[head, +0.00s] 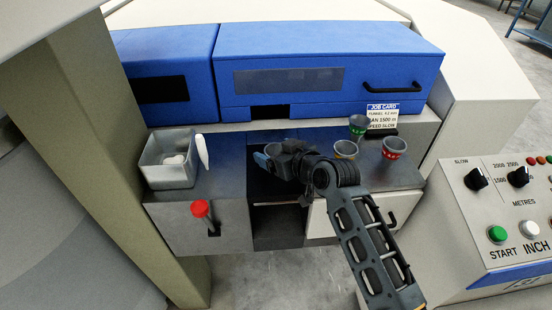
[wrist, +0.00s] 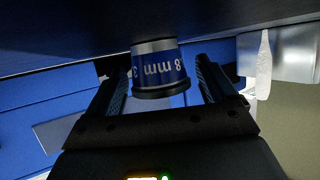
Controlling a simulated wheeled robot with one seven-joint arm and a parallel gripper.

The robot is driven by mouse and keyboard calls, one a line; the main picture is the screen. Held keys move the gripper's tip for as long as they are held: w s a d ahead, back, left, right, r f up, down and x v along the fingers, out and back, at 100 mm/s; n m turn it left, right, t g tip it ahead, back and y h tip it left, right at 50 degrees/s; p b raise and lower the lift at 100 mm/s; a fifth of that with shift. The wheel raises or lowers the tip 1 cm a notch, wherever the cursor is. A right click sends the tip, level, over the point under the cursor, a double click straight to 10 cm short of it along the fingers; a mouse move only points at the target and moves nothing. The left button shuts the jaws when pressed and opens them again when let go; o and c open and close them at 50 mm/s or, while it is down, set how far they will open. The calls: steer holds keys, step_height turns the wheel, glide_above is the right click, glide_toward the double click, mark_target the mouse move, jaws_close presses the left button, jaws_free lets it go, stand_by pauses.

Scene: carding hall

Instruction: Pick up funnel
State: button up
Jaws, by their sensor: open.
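A funnel with a blue band (wrist: 157,68) stands on the dark worktop in the wrist view, which shows it upside down. Its band reads "8 mm" with part of a 3. My gripper (wrist: 163,78) is open, one finger on each side of this funnel, with gaps visible. In the head view my gripper (head: 270,156) is low over the worktop's middle, and this funnel is mostly hidden by it. To the right stand a green-banded funnel (head: 358,127), a yellow-banded funnel (head: 346,150) and a red-banded funnel (head: 394,147).
A grey bin (head: 170,176) with white pieces and a white bottle-like piece (head: 202,151) are at the left. A job card (head: 382,115) stands behind the funnels, below the blue cover (head: 330,50). A red-knobbed lever (head: 201,208) sticks out in front.

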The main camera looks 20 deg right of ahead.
steer(key=shift+c, duration=0.4)
steer(key=c, duration=1)
steer(key=shift+c, duration=0.3)
steer(key=shift+r, duration=0.2)
